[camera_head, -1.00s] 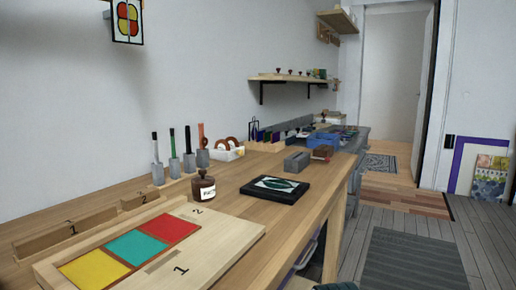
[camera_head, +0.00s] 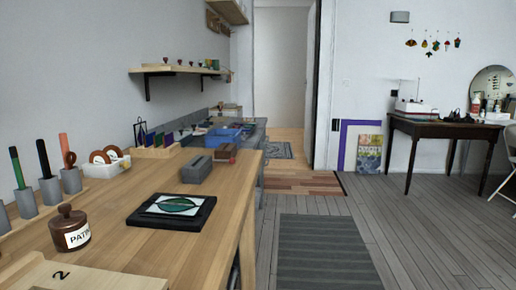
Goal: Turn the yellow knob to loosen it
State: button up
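I cannot make out a yellow knob in the current head view. My gripper is not in view. A long wooden workbench (camera_head: 160,222) runs from the lower left toward the back. On it stands a brown lidded jar (camera_head: 70,232) with a white label. A black square board (camera_head: 172,211) with a green leaf-shaped glass piece lies beside it. Farther back, small grey blocks (camera_head: 197,170) and a blue object (camera_head: 222,137) sit on the bench, too small to tell in detail.
Grey floor with a striped dark mat (camera_head: 322,250) is open right of the bench. A dark table (camera_head: 446,129) stands against the right wall, with a white chair (camera_head: 510,160) at the edge. A doorway (camera_head: 281,80) is at the back. A wall shelf (camera_head: 180,70) hangs above the bench.

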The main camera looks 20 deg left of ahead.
aim_at(125, 166)
jog(key=z, duration=0.65)
jog(key=i, duration=1.65)
jog(key=u, duration=3.3)
